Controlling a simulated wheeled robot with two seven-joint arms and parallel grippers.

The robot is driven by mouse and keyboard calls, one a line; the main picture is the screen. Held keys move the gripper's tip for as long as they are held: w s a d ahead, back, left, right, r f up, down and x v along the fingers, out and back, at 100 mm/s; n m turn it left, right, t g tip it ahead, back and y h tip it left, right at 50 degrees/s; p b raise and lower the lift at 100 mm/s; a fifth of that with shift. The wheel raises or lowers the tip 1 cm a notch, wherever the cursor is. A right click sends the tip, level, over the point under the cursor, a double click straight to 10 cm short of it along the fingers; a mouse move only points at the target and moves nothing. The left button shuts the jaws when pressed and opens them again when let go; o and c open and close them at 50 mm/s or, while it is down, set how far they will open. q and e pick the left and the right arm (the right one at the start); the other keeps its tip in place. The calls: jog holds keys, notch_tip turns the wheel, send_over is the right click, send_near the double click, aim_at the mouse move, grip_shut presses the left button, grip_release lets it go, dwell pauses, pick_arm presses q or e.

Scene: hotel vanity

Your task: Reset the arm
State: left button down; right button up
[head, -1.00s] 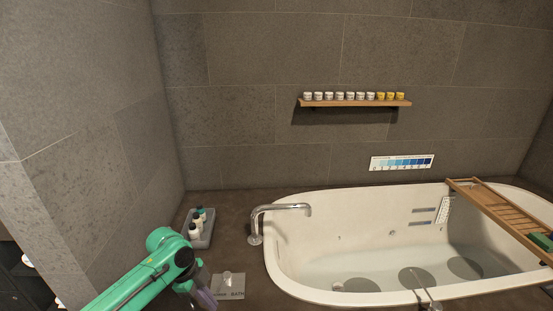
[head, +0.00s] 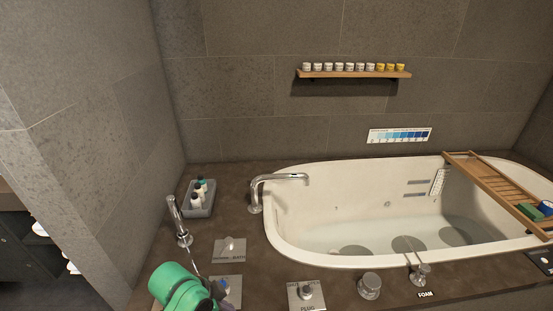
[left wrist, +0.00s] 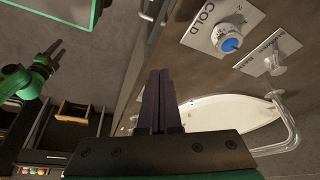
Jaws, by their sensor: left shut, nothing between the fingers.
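My left arm reaches in at the bottom left of the head view. Its gripper (head: 226,289) is mostly hidden behind the green wrist, low over the dark deck beside the bathtub. In the left wrist view its dark fingers (left wrist: 160,98) are together with nothing between them. They are near the deck's fittings and touch none that I can see. Another green arm of mine shows at the left of that view, with a dark tip (left wrist: 50,48) that looks like my right gripper; it is too small to read.
The white bathtub (head: 285,229) holds water and a wooden tray (head: 487,185). A chrome spout (head: 280,178), another tap (head: 177,220) and several control knobs stand on the deck. A grey caddy (head: 198,210) holds bottles. A COLD knob (left wrist: 227,40) shows in the wrist view.

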pick_arm(q)
jog(key=s+a+r+n+t+y, duration=0.1)
jog(key=s+a+n+y, duration=0.3)
jog(key=s+a+n, duration=0.6)
notch_tip(320, 180, down, 19)
jog(key=a+g+p, duration=0.1)
jog(key=p, duration=0.2)
jog(key=s+a+f+p, duration=0.1)
jog(key=s+f, duration=0.5)
jog(key=s, duration=0.3)
jog(key=s+a+f+m+g+p, duration=0.1)
jog(key=s+a+f, duration=0.1)
jog(key=s+f, duration=0.4)
jog(key=s, duration=0.2)
jog(key=shift+s+f+p, duration=0.2)
jog(key=shift+s+p, duration=0.15)
jog(key=c, duration=1.5)
grip_release()
jog(key=shift+c, duration=0.2)
